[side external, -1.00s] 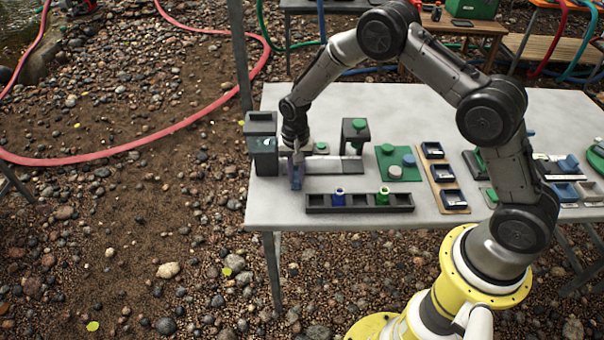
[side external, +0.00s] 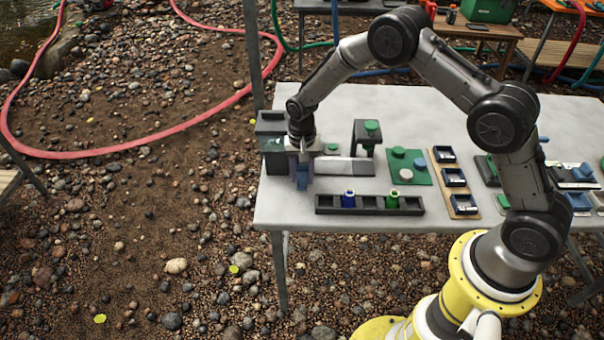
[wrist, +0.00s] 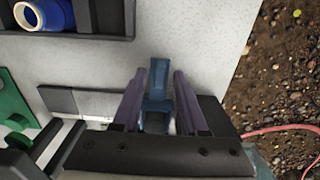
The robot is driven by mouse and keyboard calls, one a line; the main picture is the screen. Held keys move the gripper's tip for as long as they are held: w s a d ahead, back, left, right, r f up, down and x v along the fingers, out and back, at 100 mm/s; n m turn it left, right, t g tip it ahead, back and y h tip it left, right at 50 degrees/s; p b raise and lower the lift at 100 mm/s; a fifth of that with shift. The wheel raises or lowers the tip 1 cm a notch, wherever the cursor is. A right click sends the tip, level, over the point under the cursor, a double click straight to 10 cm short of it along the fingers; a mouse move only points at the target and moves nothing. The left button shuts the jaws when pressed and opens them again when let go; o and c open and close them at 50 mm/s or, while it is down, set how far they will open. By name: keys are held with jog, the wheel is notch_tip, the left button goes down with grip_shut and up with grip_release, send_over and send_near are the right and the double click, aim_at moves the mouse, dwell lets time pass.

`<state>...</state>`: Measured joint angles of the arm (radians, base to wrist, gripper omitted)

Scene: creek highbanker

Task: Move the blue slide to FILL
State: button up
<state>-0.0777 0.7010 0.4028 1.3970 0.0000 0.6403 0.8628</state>
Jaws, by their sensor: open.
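The blue slide (wrist: 157,82) is a small blue block with a raised tab, seen in the wrist view between my two purple fingers. My gripper (wrist: 158,78) is open, with one finger on each side of the slide. A gap shows on both sides near the tab; contact lower down is hard to tell. In the side view, my gripper (side external: 302,180) points down at the left end of a pale grey strip (side external: 345,166), and the slide's blue (side external: 303,184) shows partly between the fingers. No FILL marking is readable in either view.
A dark bin (side external: 271,143) stands just left of my gripper. A black frame with a green knob (side external: 367,140) stands over the strip's right part. A black rack (side external: 370,211) with blue and green bottles lies in front. The table's left edge is close.

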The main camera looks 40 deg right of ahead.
jog(key=shift+r, duration=3.5)
